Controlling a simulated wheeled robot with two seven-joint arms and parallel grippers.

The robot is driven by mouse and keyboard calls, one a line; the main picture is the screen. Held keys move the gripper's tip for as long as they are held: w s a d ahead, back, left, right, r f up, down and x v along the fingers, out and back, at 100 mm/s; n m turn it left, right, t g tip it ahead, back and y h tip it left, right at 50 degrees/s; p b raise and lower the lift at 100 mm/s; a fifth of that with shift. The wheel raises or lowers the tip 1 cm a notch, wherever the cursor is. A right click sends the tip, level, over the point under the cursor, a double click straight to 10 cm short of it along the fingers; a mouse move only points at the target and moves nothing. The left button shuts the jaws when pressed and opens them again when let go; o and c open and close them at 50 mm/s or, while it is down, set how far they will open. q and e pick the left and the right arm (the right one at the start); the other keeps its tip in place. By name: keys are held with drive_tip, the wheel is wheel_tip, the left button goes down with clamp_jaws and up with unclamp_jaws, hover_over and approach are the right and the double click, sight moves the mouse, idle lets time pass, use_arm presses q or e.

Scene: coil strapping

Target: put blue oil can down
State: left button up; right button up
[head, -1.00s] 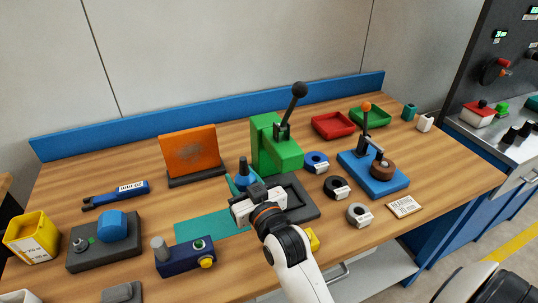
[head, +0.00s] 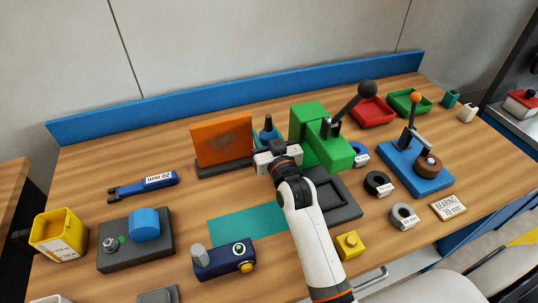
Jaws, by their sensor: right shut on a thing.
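The blue oil can (head: 268,132) has a dark pointed spout and stands upright in the head view, between the orange panel and the green press. My right gripper (head: 277,153) is shut on it from the front. The gripper hides the can's lower part, so I cannot tell whether its base touches the bench. A small bit of teal shows beside the can. My left gripper is not in view.
The orange panel (head: 221,139) is close on the left, the green press (head: 308,125) with its lever close on the right. A dark tray (head: 345,208) and a teal mat (head: 228,231) lie in front. The blue back rail (head: 200,104) runs behind.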

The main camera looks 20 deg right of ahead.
drive_tip(key=shift+f, duration=3.6)
drive_tip(key=shift+f, duration=0.15)
drive_tip(key=o, duration=1.1)
